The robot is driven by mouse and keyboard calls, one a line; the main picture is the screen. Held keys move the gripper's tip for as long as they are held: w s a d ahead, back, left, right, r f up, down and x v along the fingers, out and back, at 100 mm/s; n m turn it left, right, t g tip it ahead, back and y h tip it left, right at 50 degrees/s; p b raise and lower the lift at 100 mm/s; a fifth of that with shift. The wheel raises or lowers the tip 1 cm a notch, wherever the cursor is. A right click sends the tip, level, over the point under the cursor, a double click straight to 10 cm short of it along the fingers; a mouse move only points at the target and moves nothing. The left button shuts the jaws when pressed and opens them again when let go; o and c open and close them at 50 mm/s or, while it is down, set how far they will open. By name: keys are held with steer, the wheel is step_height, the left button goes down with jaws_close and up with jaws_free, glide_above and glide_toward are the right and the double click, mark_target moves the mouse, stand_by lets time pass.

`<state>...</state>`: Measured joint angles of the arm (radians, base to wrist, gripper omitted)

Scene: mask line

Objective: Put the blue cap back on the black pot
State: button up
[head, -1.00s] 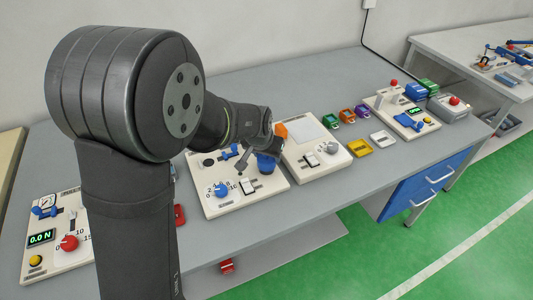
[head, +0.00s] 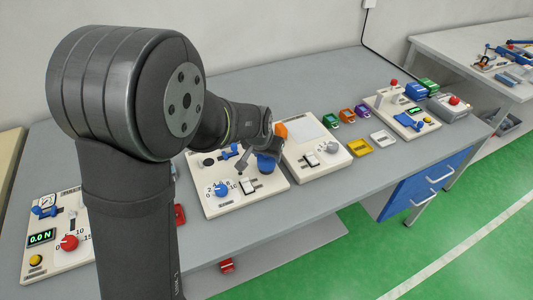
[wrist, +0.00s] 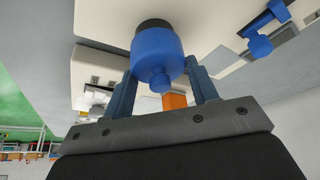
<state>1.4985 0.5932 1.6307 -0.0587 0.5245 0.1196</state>
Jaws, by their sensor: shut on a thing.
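The blue cap (wrist: 157,55) is between the two fingers of my gripper (wrist: 162,70) in the wrist view, and the gripper is shut on it. A small knob on the cap faces the camera. The black pot (wrist: 153,23) shows as a dark rim just beyond the cap, in line with it. I cannot tell whether the cap is fully seated on it. In the head view the blue cap (head: 266,164) is over the right part of a white panel, below my gripper (head: 262,151), which is partly hidden by my wrist.
The white panel (head: 225,208) also carries a blue dial (head: 221,189), a switch (head: 247,186) and a blue lever (head: 228,153). Another panel with a grey knob (head: 331,147) stands close on the right. An orange block (wrist: 175,101) shows behind the fingers. A left panel has a red knob (head: 69,243).

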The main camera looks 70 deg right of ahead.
steer(key=shift+f, duration=0.1)
stand_by(0.7)
steer(key=o, duration=1.5)
steer(key=shift+r, duration=3.5)
jaws_close()
